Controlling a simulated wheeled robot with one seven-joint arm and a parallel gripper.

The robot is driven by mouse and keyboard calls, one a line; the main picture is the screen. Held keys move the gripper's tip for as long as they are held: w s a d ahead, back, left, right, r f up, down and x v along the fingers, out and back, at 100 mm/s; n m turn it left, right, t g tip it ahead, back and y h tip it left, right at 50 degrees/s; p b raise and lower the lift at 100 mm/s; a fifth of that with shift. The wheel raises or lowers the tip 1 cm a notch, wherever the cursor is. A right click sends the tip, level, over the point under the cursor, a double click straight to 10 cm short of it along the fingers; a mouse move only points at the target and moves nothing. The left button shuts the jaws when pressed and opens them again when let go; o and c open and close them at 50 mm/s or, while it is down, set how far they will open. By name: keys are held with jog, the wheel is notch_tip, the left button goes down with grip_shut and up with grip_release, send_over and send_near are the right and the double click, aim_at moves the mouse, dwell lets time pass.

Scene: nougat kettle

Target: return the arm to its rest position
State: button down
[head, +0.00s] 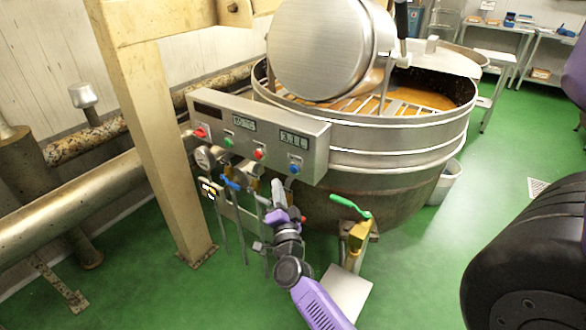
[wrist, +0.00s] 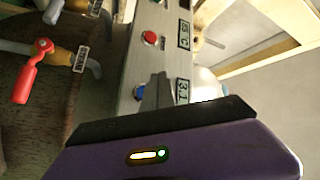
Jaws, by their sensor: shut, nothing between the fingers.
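My purple and grey arm rises from the bottom of the head view, and my gripper (head: 277,188) is just below the kettle's control panel (head: 262,135). In the wrist view my gripper (wrist: 156,88) shows as dark fingers closed together with nothing between them. They are in front of the panel's blue button (wrist: 138,92) and partly cover it. I cannot tell the exact gap to the panel. The red button (wrist: 150,38) is clear of the fingers.
The large steel kettle (head: 390,150) stands behind the panel. A green-handled valve (head: 350,206) is right of my arm, and a blue-handled valve (head: 230,183) is left. A red valve handle (wrist: 27,80) shows in the wrist view. A beige post (head: 165,140) stands left.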

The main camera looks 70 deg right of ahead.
dwell(0.5)
jog(key=s+a+r+n+t+y, duration=0.1)
jog(key=s+a+n+t+y, duration=0.25)
jog(key=a+n, duration=0.6)
jog(key=s+a+r+n+t+y, duration=0.25)
jog(key=a+n+y, duration=0.2)
jog(key=a, duration=0.95)
jog(key=s+a+n+g+y, duration=0.1)
jog(key=s+a+n+y, duration=0.8)
jog(key=s+a, duration=0.7)
jog(key=shift+a+f+g+y, duration=0.2)
jog(key=shift+a+g+y, duration=0.1)
jog(key=shift+a+g, duration=0.1)
jog(key=shift+s, duration=0.1)
